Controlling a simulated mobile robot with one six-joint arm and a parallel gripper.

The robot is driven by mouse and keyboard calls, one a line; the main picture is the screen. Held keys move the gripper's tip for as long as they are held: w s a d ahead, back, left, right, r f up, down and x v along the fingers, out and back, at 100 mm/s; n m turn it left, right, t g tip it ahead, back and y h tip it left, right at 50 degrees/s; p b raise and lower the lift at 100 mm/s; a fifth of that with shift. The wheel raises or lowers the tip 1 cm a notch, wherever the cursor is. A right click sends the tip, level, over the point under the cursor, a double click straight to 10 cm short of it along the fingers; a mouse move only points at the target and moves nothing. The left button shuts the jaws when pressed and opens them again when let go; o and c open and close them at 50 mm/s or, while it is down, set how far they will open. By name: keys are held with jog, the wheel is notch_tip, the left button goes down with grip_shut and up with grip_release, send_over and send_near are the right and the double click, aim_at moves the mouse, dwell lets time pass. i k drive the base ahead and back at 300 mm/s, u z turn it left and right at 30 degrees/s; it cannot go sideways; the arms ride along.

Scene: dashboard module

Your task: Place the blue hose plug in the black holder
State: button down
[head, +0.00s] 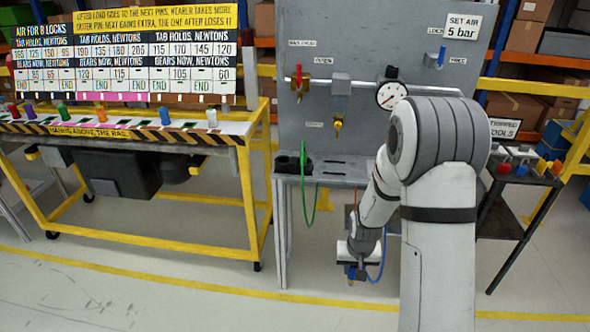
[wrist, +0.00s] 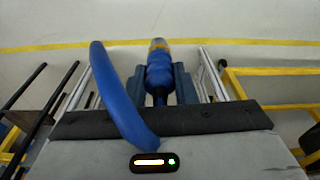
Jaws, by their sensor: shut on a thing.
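My gripper (head: 353,275) hangs low in front of the grey bench, below its top. In the wrist view my gripper (wrist: 160,82) is shut on the blue hose plug (wrist: 160,68), which lies between the two dark fingers with its metal tip pointing away. The blue hose (wrist: 113,92) bends beside the plug on the left; it also shows in the head view (head: 381,258) beside my gripper. The black holder (head: 290,163) stands at the left end of the bench top, up and left of my gripper. A green hose hangs beside it.
The grey bench (head: 335,180) carries an upright panel with valves and a dial gauge (head: 391,95). A yellow-framed cart (head: 245,190) with coloured pegs stands left. A dark side table (head: 515,178) with tools stands right. The floor in front is clear.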

aim_at(283, 168)
jog(key=u, duration=0.05)
jog(key=i, duration=1)
jog(key=z, duration=0.05)
